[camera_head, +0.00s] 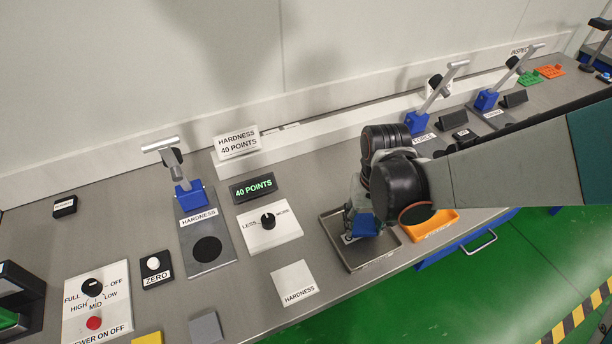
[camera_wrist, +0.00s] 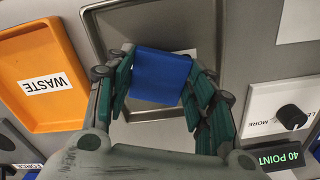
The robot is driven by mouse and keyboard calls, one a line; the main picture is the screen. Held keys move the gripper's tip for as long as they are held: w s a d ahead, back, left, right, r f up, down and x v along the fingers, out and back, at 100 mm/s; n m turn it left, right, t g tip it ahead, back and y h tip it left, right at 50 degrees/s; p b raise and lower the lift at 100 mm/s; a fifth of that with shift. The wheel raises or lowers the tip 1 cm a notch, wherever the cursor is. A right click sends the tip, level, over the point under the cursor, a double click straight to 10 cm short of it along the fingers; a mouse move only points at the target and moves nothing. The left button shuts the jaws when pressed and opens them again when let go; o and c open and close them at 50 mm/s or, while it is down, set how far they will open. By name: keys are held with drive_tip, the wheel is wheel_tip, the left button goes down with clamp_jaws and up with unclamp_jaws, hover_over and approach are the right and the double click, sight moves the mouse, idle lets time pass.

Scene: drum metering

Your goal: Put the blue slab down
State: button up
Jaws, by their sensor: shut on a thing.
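The blue slab (camera_wrist: 160,76) is between the two fingers of my gripper (camera_wrist: 163,88) in the wrist view, with the fingers shut on its sides. In the head view the slab (camera_head: 364,226) shows partly below my gripper (camera_head: 362,212), and my wrist hides part of it. The slab is over a grey metal tray (camera_head: 352,262), with a white label partly hidden behind it. I cannot tell whether the slab touches the tray floor.
An orange waste tray (camera_head: 443,222) is just right of the grey tray, near the bench's front edge. A dial plate (camera_head: 258,238), a hardness display (camera_head: 253,188) and a hardness tester (camera_head: 188,195) are to the left. A grey block (camera_head: 206,328) and a yellow block (camera_head: 148,338) lie in front.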

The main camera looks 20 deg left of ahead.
sight(362, 227)
drive_tip(key=shift+s+a+f+b, duration=0.1)
drive_tip(key=shift+s+f+b, duration=0.1)
drive_tip(key=shift+f+b, duration=0.3)
drive_tip(key=shift+s+a+f+b, duration=0.1)
drive_tip(key=shift+s+f+b, duration=0.1)
drive_tip(key=shift+f, duration=0.5)
drive_tip(key=shift+w, duration=0.15)
drive_tip(key=shift+d+f, duration=0.1)
drive_tip(key=shift+f, duration=0.15)
drive_tip(key=o, duration=1.1)
drive_tip(key=shift+r, duration=0.1)
drive_tip(key=shift+o, duration=0.2)
drive_tip(key=shift+r, duration=0.1)
wheel_tip(362, 227, up, 12)
drive_tip(key=p, duration=0.8)
drive_tip(key=shift+p, duration=0.4)
